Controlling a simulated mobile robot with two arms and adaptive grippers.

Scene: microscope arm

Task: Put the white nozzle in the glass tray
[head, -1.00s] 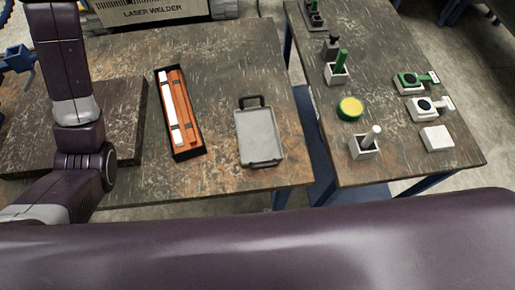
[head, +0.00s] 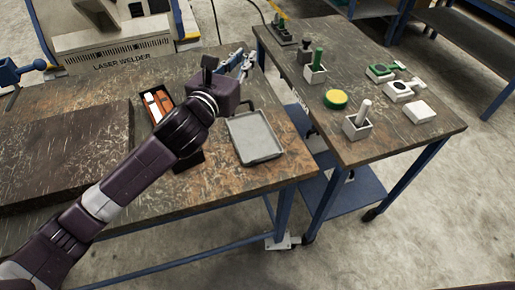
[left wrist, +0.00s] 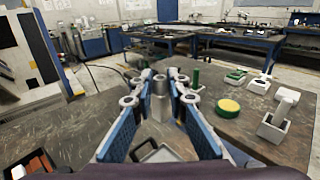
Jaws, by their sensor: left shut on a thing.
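My left gripper (head: 238,60) reaches over the far edge of the near table, beyond the tray. In the left wrist view its blue-padded fingers (left wrist: 160,80) are shut on a small pale grey cylindrical piece (left wrist: 160,100); I cannot tell for sure that this is the white nozzle. A white peg (head: 364,112) stands upright in a square holder on the right table, also in the left wrist view (left wrist: 278,112). The flat grey tray (head: 256,138) with a dark handle lies on the near table, looking empty. My right gripper is out of view.
A black case with orange and white bars (head: 157,103) lies left of the tray, partly hidden by my left arm. A yellow-green disc (head: 335,99), a green peg (head: 318,57) and a white block (head: 419,112) are on the right table. A gap separates the tables.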

